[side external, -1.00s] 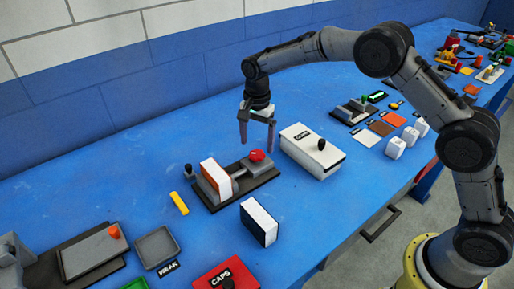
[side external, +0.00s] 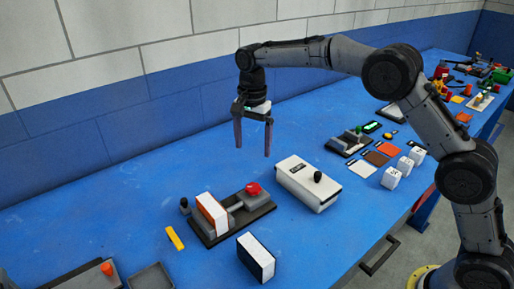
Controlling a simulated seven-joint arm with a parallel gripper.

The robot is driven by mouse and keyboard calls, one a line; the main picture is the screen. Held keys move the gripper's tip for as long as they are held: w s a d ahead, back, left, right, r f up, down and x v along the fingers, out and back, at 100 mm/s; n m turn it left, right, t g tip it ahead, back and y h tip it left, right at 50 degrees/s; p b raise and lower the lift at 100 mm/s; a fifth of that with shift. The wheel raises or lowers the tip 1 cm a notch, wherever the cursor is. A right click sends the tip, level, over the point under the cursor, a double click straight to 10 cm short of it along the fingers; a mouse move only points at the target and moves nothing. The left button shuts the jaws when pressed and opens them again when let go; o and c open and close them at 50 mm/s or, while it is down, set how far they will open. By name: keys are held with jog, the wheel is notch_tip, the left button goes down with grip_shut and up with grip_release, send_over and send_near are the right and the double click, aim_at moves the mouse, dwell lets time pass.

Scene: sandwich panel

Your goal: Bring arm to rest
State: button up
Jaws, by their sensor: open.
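My gripper (side external: 253,149) hangs above the blue table with its two fingers apart and pointing down. Nothing is between the fingers. An orange and white block (side external: 211,213) stands in this fixture.
A white and black block (side external: 256,257) and a yellow bar (side external: 175,238) lie near the fixture. Several white cubes (side external: 404,167) and coloured cards (side external: 376,158) lie at the right. A grey tray (side external: 151,277) is at the lower left. A wall runs behind the table.

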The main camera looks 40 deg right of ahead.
jog(key=s+d+r+t, duration=0.25)
jog(key=s+r, duration=0.25)
jog(key=r, duration=0.7)
jog(key=s+d+r+n+t, duration=0.1)
jog(key=s+d+r, duration=0.15)
jog(key=s, duration=0.35)
jog(key=s+d+r+n+t, duration=0.1)
jog(key=s+d+r, duration=0.1)
jog(key=s+r, duration=0.35)
jog(key=s+d+f+n+t, duration=0.15)
jog(key=s+f+n, duration=0.3)
jog(key=s, duration=1.05)
jog(key=s+f+n, duration=0.5)
jog(key=f+n, duration=0.1)
jog(key=f, duration=0.3)
jog(key=shift+d+n, duration=0.35)
jog(key=shift+d, duration=0.1)
jog(key=shift+r, duration=0.1)
jog(key=shift+c, duration=0.3)
